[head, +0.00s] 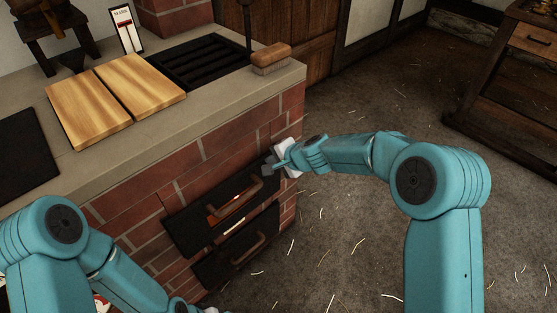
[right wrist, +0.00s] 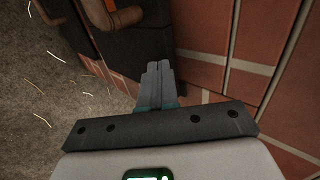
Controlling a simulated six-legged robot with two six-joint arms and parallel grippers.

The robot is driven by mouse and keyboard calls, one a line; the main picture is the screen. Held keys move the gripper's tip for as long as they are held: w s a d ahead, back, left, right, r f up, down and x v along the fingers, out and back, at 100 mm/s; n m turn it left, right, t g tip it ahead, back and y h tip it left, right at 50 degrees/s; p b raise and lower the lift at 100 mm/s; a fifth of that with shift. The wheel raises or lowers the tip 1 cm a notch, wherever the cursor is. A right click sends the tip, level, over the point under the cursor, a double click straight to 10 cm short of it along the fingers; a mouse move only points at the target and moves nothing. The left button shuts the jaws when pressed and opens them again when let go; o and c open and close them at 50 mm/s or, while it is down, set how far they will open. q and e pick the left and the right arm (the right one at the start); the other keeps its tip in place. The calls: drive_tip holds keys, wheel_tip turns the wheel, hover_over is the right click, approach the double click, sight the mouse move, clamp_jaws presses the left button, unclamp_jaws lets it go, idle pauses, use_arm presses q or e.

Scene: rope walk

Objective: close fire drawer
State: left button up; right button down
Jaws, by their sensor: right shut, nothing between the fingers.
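The fire drawer (head: 185,224) is the upper black drawer in the brick hearth. It has a brown bar handle (head: 258,190) and an orange glow behind that handle. The frames do not clearly show how far it stands out. My right gripper (head: 268,169) is at the drawer's upper right corner, its fingers together and empty. In the right wrist view the fingertips (right wrist: 160,66) point at the black metal (right wrist: 140,45) beside the bricks; I cannot tell whether they touch. Part of my left arm shows at lower left, but its fingers are not visible.
A second black drawer (head: 211,270) with a brown handle is below. The hearth's stone top (head: 215,100) carries wooden boards (head: 120,98), a black grate (head: 200,62) and a brush (head: 270,58). Open floor (head: 350,240) with scattered strands lies to the right; a wooden bench (head: 515,75) stands far right.

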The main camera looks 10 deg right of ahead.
use_arm(q)
drive_tip(key=shift+w+a+r, duration=0.15)
drive_tip(key=shift+w+r, duration=0.1)
use_arm(e)
drive_tip(key=shift+w+a+r, duration=0.2)
drive_tip(key=shift+w+a, duration=0.05)
drive_tip(key=shift+a, duration=0.1)
